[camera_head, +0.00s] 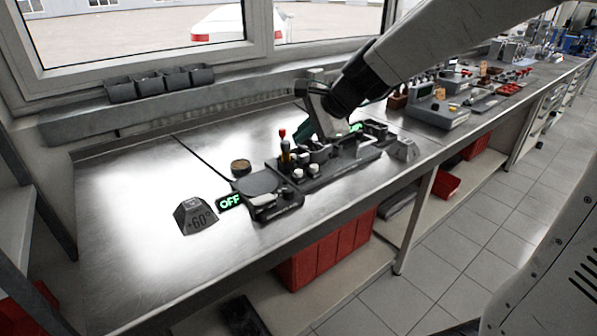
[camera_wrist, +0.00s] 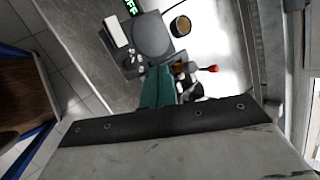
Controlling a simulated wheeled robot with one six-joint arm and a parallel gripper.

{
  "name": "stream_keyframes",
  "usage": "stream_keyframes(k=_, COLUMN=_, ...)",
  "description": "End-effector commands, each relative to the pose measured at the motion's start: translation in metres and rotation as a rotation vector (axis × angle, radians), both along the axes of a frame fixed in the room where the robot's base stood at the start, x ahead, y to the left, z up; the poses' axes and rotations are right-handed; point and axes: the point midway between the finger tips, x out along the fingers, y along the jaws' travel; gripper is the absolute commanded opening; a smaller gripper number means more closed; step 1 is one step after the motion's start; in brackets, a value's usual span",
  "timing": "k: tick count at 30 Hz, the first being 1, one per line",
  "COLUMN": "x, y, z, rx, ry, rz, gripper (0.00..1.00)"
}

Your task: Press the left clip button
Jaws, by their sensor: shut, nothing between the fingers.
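A dark bench fixture (camera_head: 285,197) sits on the metal worktop, with a round grey plate (camera_head: 258,183) at its left end. White round knobs (camera_head: 314,169) and a red-tipped lever (camera_head: 282,134) stand on it. I cannot tell which part is the left clip button. My gripper (camera_head: 322,133) is over the fixture's middle-right part, right of the lever. In the wrist view its teal fingers (camera_wrist: 160,86) are together and empty, beside the round plate (camera_wrist: 152,35) and the red-tipped lever (camera_wrist: 207,69). My gripper hides part of the fixture; contact cannot be told.
A green OFF display (camera_head: 229,202) and a "+60°" block (camera_head: 195,216) stand left of the fixture. A small round cup (camera_head: 241,167) is behind the plate. A grey instrument (camera_head: 436,112) stands further right. The worktop's left side is clear.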

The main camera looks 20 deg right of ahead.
Motion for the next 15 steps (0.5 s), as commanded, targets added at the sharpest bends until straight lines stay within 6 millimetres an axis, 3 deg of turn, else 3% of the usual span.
stream_keyframes(k=1, x=0.021, y=-0.007, z=-0.008, rx=0.055, ry=0.018, rz=-0.094, gripper=0.00)
stream_keyframes(k=3, x=0.043, y=-0.014, z=-0.014, rx=0.120, ry=0.032, rz=-0.206, gripper=0.00)
stream_keyframes(k=6, x=0.063, y=-0.022, z=-0.020, rx=0.180, ry=0.046, rz=-0.313, gripper=0.00)
stream_keyframes(k=15, x=0.072, y=-0.026, z=-0.024, rx=0.213, ry=0.053, rz=-0.369, gripper=0.00)
